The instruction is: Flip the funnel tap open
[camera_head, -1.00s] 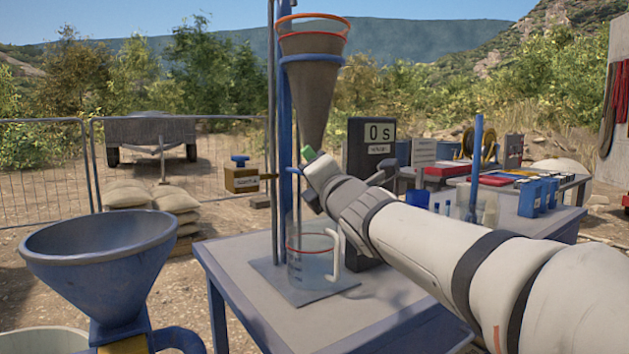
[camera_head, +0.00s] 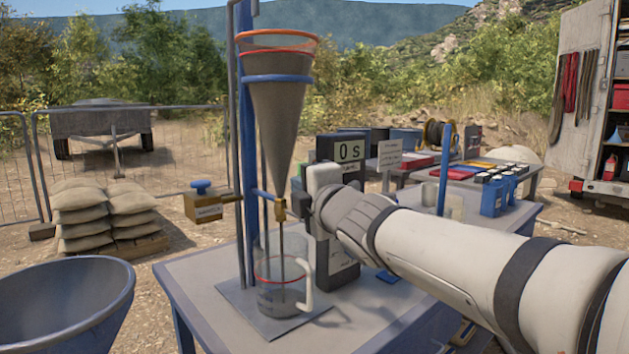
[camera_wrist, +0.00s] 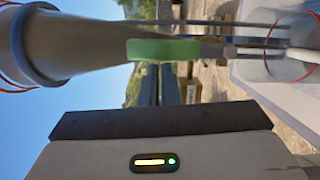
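The mud-filled funnel (camera_head: 278,115) hangs on a blue stand, with a brass tap (camera_head: 280,209) at its tip. A brown stream runs from the tap into the clear jug (camera_head: 262,292), which has a red ring and some mud low inside. The green tap lever (camera_wrist: 163,50) lies across the funnel outlet in the wrist view; in the head view it is hidden. My gripper (camera_wrist: 160,85) has its dark fingers close together, with nothing seen between them. The fingertips are close to the lever; whether they touch it I cannot tell. In the head view my gripper is just right of the tap.
A timer (camera_head: 340,150) reading 0 s stands behind my wrist. A brass block with a blue knob (camera_head: 206,204) sits left of the stand. A big blue funnel (camera_head: 65,300) is at the lower left. The table's front left is clear.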

